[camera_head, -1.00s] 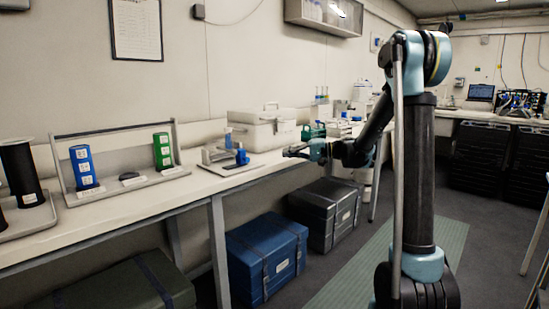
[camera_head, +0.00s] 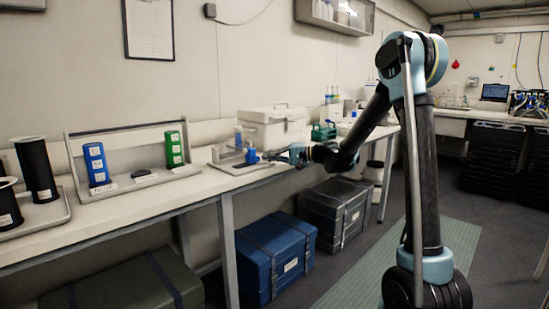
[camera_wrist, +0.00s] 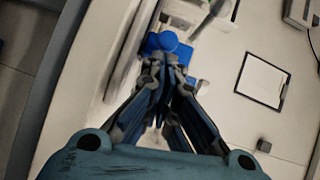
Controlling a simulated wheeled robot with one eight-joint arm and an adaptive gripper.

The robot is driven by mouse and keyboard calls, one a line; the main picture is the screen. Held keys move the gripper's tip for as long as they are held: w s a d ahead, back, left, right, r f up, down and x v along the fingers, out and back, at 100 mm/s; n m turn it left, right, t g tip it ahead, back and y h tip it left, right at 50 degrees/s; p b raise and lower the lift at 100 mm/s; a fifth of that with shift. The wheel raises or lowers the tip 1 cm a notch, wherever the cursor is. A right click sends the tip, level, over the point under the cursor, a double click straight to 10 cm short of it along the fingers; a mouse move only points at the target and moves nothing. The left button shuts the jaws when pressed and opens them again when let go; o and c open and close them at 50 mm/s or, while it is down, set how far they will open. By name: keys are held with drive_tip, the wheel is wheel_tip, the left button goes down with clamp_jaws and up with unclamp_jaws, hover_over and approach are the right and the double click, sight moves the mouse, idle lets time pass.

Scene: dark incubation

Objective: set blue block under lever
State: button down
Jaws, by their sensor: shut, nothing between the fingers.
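A tall blue block (camera_head: 97,165) with white labels stands upright in the left part of a grey rack on the bench. A small device on a flat tray (camera_head: 227,167) stands farther along the bench; it carries a blue rounded part (camera_head: 252,156), and I cannot tell its lever apart clearly. My gripper (camera_head: 280,157) is shut and empty, just right of that blue part. In the wrist view the blue part (camera_wrist: 167,41) lies right beyond the closed fingertips (camera_wrist: 160,62); I cannot tell whether they touch.
A green block (camera_head: 174,150) stands in the rack's right part, with a small dark disc (camera_head: 141,174) between. Black cylinders (camera_head: 36,168) stand at the left. A white case (camera_head: 272,126) sits behind the device. Blue and dark chests stand under the bench.

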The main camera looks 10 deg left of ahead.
sight(256, 168)
idle(0.3)
drive_tip(key=s+a, duration=0.1)
drive_tip(key=s, duration=0.1)
drive_tip(key=s+a, duration=0.1)
drive_tip(key=s, duration=0.1)
drive_tip(key=s+a, duration=0.1)
drive_tip(key=s, duration=0.1)
drive_tip(key=shift+a, duration=0.4)
drive_tip(key=shift+w+d+r, duration=0.1)
drive_tip(key=shift+w+d, duration=0.2)
drive_tip(key=shift+w, duration=0.05)
drive_tip(key=w+d, duration=0.2)
drive_tip(key=d, duration=0.1)
drive_tip(key=shift+w+d+r, duration=0.15)
drive_tip(key=shift+w+d, duration=0.05)
drive_tip(key=shift+w, duration=0.15)
drive_tip(key=d+r, duration=0.1)
drive_tip(key=d, duration=0.7)
drive_tip(key=shift+d, duration=0.3)
